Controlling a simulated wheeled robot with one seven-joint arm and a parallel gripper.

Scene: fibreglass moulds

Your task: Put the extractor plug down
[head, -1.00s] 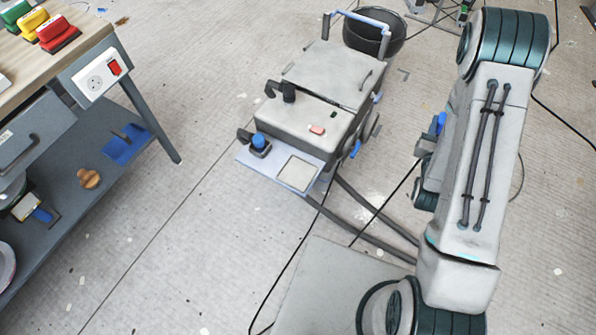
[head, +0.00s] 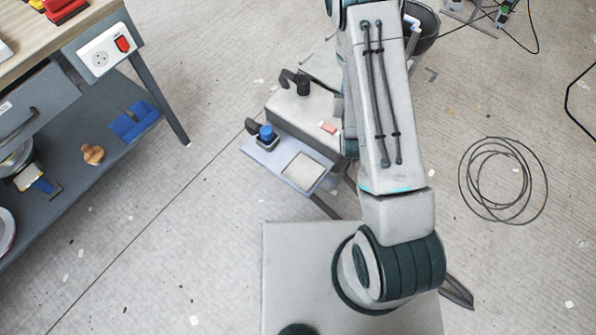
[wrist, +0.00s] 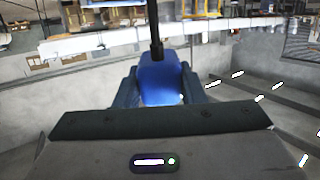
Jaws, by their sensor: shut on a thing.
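The extractor plug (wrist: 162,80) is blue, with a black cable rising from its top, in the wrist view. My gripper (wrist: 160,92) is shut on it, a dark finger on each side. In the head view my arm hides the gripper and plug. The extractor (head: 300,115) is a grey wheeled machine on the floor, partly covered by my arm. I cannot tell how high the plug is held.
A workbench (head: 75,75) with a wall-type socket (head: 100,57) on its side stands at left. Its lower shelf (head: 75,180) holds a blue piece and a wooden knob. A coiled black cable (head: 465,190) lies on the floor at right. Floor between bench and extractor is clear.

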